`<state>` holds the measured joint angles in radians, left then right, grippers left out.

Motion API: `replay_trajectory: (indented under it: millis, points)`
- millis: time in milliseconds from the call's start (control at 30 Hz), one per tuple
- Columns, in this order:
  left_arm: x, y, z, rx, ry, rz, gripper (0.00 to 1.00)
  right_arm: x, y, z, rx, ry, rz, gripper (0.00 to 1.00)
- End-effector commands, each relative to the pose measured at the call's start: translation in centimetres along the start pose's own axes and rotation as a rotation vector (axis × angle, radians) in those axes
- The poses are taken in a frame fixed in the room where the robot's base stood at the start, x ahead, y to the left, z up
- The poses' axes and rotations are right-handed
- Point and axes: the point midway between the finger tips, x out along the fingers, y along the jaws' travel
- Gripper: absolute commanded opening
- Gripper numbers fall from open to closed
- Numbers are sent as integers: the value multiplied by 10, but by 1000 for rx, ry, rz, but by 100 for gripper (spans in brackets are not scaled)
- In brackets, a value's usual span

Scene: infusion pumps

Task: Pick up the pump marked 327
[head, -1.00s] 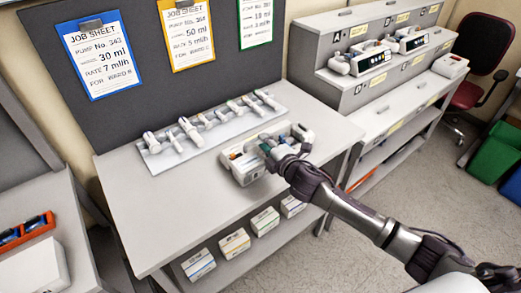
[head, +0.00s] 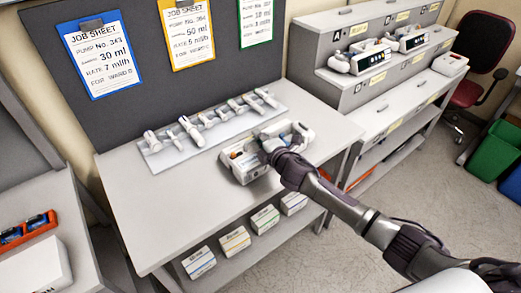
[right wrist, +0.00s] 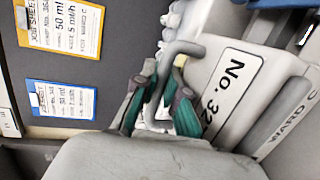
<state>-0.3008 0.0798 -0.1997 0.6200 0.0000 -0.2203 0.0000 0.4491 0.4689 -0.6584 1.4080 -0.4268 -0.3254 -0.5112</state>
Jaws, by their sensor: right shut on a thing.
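A white pump (right wrist: 232,72) shows close up in the right wrist view, with a label reading "No. 32"; its last digit is hidden. In the head view, white pump equipment (head: 247,168) with a small orange part sits on the table under my right gripper (head: 270,147). My right gripper (right wrist: 158,112) has teal finger pads. It is shut at the grey bent handle on the pump's side; the exact contact is partly hidden. I cannot tell whether the pump is clear of the table. My left gripper is not in view.
A rack (head: 200,142) of several white syringes lies behind on the table (head: 185,205). Job sheets, one blue-edged (head: 97,52), hang on the dark board. A stepped grey shelf (head: 350,95) with other pumps stands at right. The table's front left is clear.

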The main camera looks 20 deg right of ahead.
Motion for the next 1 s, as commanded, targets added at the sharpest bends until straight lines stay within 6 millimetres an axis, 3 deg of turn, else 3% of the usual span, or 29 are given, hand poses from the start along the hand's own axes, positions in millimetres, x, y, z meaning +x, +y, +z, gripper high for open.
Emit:
replay_trajectory:
  millis: [467, 867, 1000]
  points:
    - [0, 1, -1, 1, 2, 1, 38, 0, 8, 0, -1, 1, 8, 0]
    - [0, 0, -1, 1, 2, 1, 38, -7, 46, 1, -4, 2, 12, 0]
    - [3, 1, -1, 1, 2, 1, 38, -5, 54, 17, -6, -1, 10, 0]
